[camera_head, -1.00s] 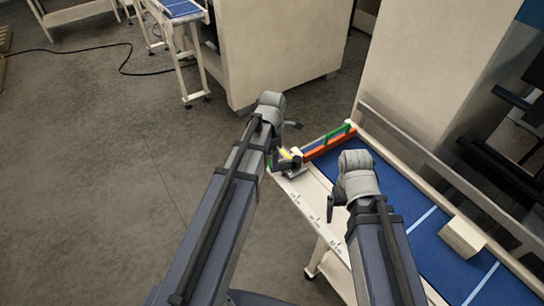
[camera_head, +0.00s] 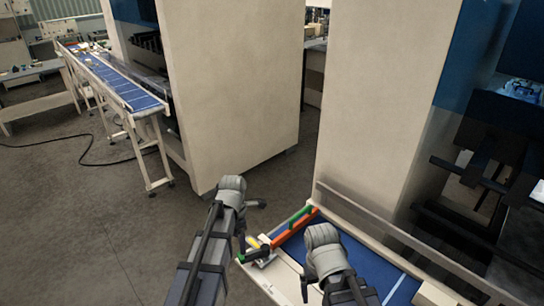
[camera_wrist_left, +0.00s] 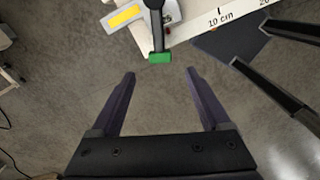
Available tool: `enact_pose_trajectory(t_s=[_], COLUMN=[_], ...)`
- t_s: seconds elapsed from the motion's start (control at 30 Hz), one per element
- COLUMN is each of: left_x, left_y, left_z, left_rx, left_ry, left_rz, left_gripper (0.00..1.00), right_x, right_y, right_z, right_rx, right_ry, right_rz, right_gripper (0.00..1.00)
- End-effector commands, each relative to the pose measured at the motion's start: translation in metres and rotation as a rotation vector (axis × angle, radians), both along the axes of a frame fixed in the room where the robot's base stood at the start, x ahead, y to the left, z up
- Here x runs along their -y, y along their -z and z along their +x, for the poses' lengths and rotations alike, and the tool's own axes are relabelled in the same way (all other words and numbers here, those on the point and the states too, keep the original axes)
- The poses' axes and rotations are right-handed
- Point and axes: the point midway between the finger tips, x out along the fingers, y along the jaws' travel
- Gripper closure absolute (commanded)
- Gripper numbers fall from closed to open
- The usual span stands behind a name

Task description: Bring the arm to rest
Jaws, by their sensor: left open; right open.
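My left gripper (camera_head: 247,218) hangs beside the near left end of the blue-topped table (camera_head: 364,262). In the left wrist view its two fingers (camera_wrist_left: 160,75) are apart, with only floor between them. A dark bar with a green end (camera_wrist_left: 159,57) lies just beyond the fingertips, apart from them. My right gripper (camera_head: 305,284) is over the table's near edge, its jaws mostly hidden behind its wrist. Two dark fingers at the right of the left wrist view look like the right gripper's, spread apart. Nothing shows held in either gripper.
A ruler strip (camera_wrist_left: 219,20) edges the table. Large beige cabinets (camera_head: 225,90) and a long blue conveyor (camera_head: 125,88) stand beyond.

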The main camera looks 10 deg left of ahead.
Motion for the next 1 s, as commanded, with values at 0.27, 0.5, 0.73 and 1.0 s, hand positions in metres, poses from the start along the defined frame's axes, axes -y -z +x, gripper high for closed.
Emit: enact_pose_trajectory(t_s=[0.27, 0.5, 0.73, 1.0], left_x=[0.0, 0.0, 0.0, 0.0], left_y=[0.026, 0.056, 0.075, 0.075], left_z=[0.0, 0.0, 0.0, 0.0], left_rx=[0.0, 0.0, 0.0, 0.0], left_ry=[0.0, 0.0, 0.0, 0.0], left_rz=[0.0, 0.0, 0.0, 0.0], left_gripper=[0.2, 0.2, 0.2, 0.2], right_x=[0.0, 0.0, 0.0, 0.0], right_y=[0.026, 0.056, 0.074, 0.075], right_z=[0.0, 0.001, 0.001, 0.001], right_rx=[0.001, 0.002, 0.003, 0.002], right_ry=[0.002, 0.004, 0.001, 0.0], right_rz=[0.0, 0.001, 0.0, 0.0], right_gripper=[0.08, 0.08, 0.08, 0.08])
